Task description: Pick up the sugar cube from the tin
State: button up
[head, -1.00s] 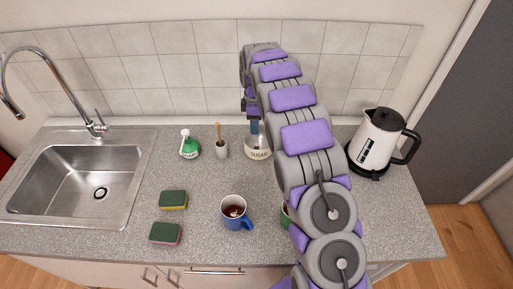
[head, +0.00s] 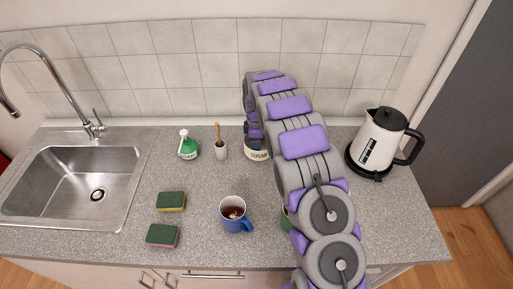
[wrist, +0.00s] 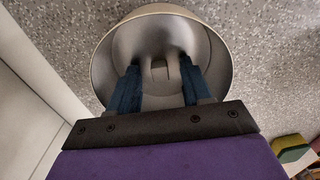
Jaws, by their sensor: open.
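The sugar tin (head: 257,155), cream with the word SUGAR on it, stands on the counter near the back wall. In the wrist view I look down into the tin (wrist: 103,62), past its round rim. My gripper (wrist: 158,78) is open, with its blue fingers reaching down inside the tin. A pale shape (wrist: 158,72) shows between the fingertips at the bottom; it may be the sugar cube, but shadow makes it hard to tell. In the head view my arm covers part of the tin and the fingers are hidden.
A white kettle (head: 380,138) stands at right. A blue mug (head: 233,226) with dark liquid is in front. A green bottle (head: 188,150) and a grey cup (head: 221,151) are left of the tin. Two sponges (head: 171,202) lie near the sink (head: 75,190).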

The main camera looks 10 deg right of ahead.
grip_shut()
jog(key=shift+r, duration=0.15)
dwell(0.4)
